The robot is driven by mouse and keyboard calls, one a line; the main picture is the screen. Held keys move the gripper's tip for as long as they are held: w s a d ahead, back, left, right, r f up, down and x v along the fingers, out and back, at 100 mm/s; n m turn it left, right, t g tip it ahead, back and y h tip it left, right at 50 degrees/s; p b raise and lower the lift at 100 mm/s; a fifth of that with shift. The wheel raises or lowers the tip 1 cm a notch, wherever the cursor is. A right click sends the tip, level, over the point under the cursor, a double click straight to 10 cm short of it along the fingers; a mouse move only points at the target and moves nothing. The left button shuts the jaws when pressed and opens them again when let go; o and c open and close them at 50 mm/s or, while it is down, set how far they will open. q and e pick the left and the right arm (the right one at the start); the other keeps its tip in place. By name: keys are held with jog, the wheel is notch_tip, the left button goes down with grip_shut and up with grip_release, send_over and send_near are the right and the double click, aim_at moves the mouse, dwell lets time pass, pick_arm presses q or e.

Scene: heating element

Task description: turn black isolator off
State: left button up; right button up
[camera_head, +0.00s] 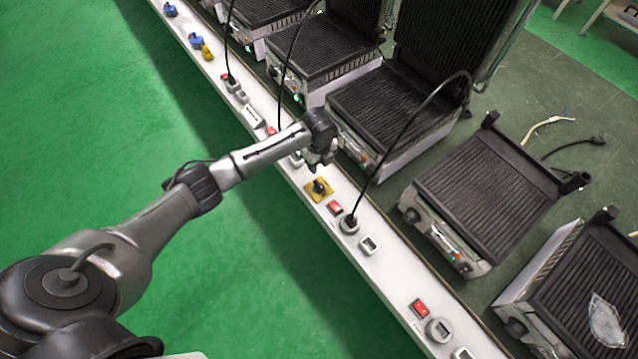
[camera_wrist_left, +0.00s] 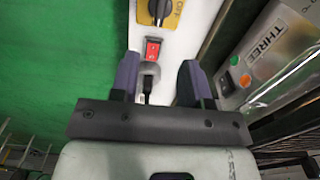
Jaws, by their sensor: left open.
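The black isolator (camera_head: 319,187) is a black rotary knob on a yellow plate, set in the white rail. It also shows at the top edge of the left wrist view (camera_wrist_left: 159,9), partly cut off, with "OFF" printed beside it. My left gripper (camera_head: 321,163) hangs over the rail just beyond the isolator and does not touch it. In the left wrist view its two fingers (camera_wrist_left: 160,77) are apart, with a socket and a red switch on the rail seen between and past them. My right gripper is not in view.
The white rail (camera_head: 385,265) carries red switches (camera_head: 335,208), sockets and a plugged black cable (camera_head: 410,110). Contact grills (camera_head: 485,180) stand along its right side, some with lids raised. Another yellow plate (camera_head: 207,51) is farther up the rail. Green floor (camera_head: 110,110) lies open on the left.

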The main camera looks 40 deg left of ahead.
aim_at(319, 184)
pick_arm(q)
notch_tip(319, 184, down, 13)
jog(key=b, duration=0.4)
jog(key=shift+f, duration=0.15)
grip_shut()
dwell(0.4)
